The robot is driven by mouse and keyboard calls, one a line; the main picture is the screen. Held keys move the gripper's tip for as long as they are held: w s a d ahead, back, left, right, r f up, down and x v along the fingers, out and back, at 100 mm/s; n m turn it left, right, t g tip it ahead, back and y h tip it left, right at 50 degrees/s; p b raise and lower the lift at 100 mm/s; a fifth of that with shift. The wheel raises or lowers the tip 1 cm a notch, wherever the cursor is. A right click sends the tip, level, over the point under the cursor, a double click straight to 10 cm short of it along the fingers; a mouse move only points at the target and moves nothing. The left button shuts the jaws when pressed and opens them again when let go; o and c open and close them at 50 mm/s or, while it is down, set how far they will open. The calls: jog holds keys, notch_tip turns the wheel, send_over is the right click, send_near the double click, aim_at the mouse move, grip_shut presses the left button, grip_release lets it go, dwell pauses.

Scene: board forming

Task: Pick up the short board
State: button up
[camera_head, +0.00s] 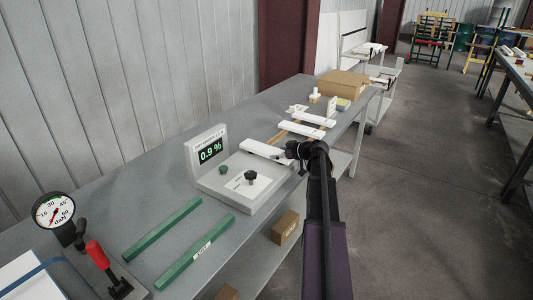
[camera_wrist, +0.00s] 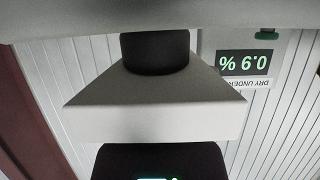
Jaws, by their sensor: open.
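Several pale boards lie at the middle back of the bench in the head view. The nearest board (camera_head: 263,149) has its right end at my gripper (camera_head: 296,150). Another board (camera_head: 300,129) lies behind it, and a third, shorter-looking board (camera_head: 314,119) is farther back. In the wrist view, my gripper (camera_wrist: 157,100) is open, with one black fingertip above and one below a pale board (camera_wrist: 155,120). The lower finger hides part of the view, and I cannot tell whether either finger touches the board.
A meter reading 0.9 % (camera_head: 210,152) stands left of the boards. Its display shows upside down in the wrist view (camera_wrist: 245,63). Two green rails (camera_head: 197,252), a dial gauge (camera_head: 53,210) and a red-handled clamp (camera_head: 97,254) are nearer. A cardboard box (camera_head: 342,83) stands at the far end.

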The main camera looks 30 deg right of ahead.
dwell(0.3)
jog(key=c, duration=1)
jog(key=shift+o, duration=0.2)
jog(key=shift+r, duration=0.2)
notch_tip(320, 180, up, 3)
jog(key=p, duration=0.3)
jog(key=shift+f, duration=0.1)
jog(key=s+a+r+p, duration=0.1)
jog(key=s+a, duration=0.1)
jog(key=s, duration=0.5)
jog(key=s+a+p, duration=0.1)
jog(key=s+a, duration=0.2)
jog(key=s, duration=0.5)
jog(key=shift+r, duration=0.4)
jog(key=shift+s, duration=0.1)
